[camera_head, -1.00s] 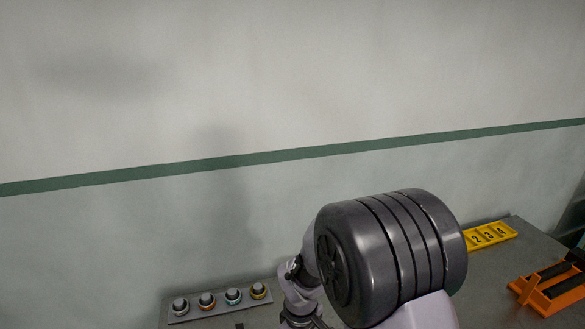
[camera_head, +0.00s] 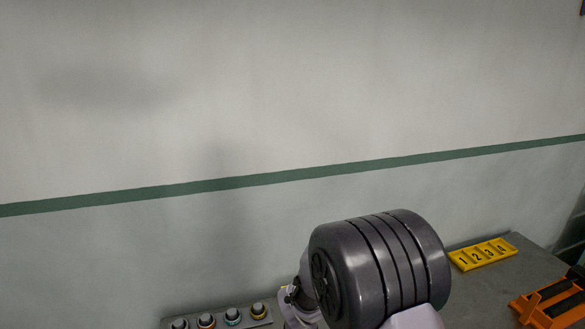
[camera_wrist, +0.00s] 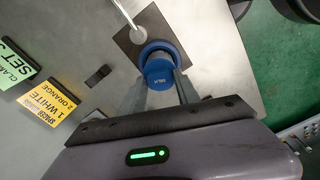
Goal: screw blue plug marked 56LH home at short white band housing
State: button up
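In the wrist view the blue plug (camera_wrist: 159,77) has small, blurred marking on its end face. It sits between the two fingertips of my gripper (camera_wrist: 160,84), which appear to touch it on both sides. Behind the plug is a wider blue round part (camera_wrist: 157,50) over a dark square plate (camera_wrist: 140,36) on the grey bench. I cannot tell whether the plug is seated, and no short white band is clear on the housing behind it. In the head view my own dark arm covers the middle of the bench, and the gripper and plug are hidden.
A yellow sign (camera_wrist: 47,101) and a green sign (camera_wrist: 16,63) stand left in the wrist view. A thin white rod (camera_wrist: 126,17) is near the plug. The head view shows a tray of several capped fittings (camera_head: 219,318), a yellow numbered tray (camera_head: 483,254) and an orange vise (camera_head: 552,302).

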jog(key=shift+o, duration=0.6)
jog(key=shift+f+m+b, duration=0.15)
jog(key=shift+m+b, duration=0.3)
jog(key=shift+m, duration=0.45)
jog(key=m+b, duration=0.2)
jog(key=m, duration=0.2)
jog(key=shift+f+m, duration=0.1)
jog(key=shift+m, duration=0.3)
jog(key=shift+m+b, duration=0.35)
jog(key=shift+m, duration=0.75)
jog(key=shift+r+m, duration=0.25)
jog(key=shift+m, duration=0.55)
grip_shut()
